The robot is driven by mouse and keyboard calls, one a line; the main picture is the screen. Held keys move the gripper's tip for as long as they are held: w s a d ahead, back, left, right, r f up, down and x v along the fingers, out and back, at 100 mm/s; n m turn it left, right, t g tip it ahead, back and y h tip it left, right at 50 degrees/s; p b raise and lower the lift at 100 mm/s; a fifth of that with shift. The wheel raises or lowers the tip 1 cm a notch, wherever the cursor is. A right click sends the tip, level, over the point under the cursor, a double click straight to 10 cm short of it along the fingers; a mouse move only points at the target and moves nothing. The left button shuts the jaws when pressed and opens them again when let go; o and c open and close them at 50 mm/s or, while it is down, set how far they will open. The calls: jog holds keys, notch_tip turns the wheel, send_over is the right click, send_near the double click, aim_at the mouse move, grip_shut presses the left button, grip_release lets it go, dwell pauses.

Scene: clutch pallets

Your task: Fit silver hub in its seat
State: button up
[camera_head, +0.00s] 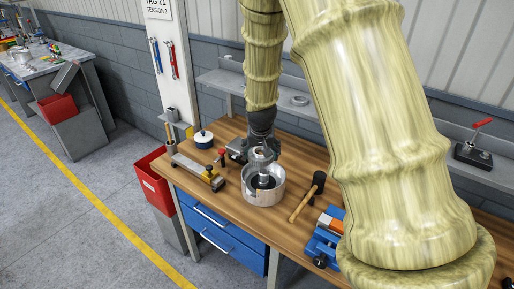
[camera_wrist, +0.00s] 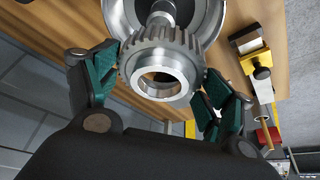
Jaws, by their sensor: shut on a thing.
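The silver hub (camera_wrist: 166,62) is a toothed metal ring with a hollow collar and a round bore. My gripper (camera_wrist: 160,85) is shut on it, with a green-padded finger on each side. In the head view my gripper (camera_head: 254,150) holds the hub (camera_head: 263,157) above a round silver housing (camera_head: 264,195) on the wooden bench. The housing has a dark inside and an upright central shaft (camera_head: 264,179). The housing's rim (camera_wrist: 213,14) shows behind the hub in the wrist view. I cannot tell whether the hub touches the shaft top.
A mallet (camera_head: 308,196) lies right of the housing and a blue vise (camera_head: 325,240) stands nearer the front right. A metal fixture with yellow parts (camera_head: 198,172) lies to the left. A white round pot (camera_head: 203,139) stands behind it. Bare bench lies in front of the housing.

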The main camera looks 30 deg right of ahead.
jog(key=shift+s+d+f+b, duration=0.15)
jog(key=shift+s+b, duration=0.1)
jog(key=shift+s, duration=0.35)
jog(key=shift+s+d+b, duration=0.1)
jog(key=shift+s+b, duration=0.15)
jog(key=shift+s, duration=0.3)
jog(key=shift+s+d+f, duration=0.15)
jog(key=shift+s+f, duration=0.05)
jog(key=shift+f, duration=0.05)
jog(key=w+f+b, duration=0.2)
jog(key=f, duration=0.1)
jog(key=shift+f, duration=0.15)
jog(key=shift+s+f, duration=0.1)
jog(key=shift+s, duration=0.45)
jog(key=shift+w+f, duration=0.1)
jog(key=shift+w, duration=0.25)
jog(key=shift+s, duration=0.25)
jog(key=shift+w+a, duration=0.1)
jog(key=shift+a, duration=0.15)
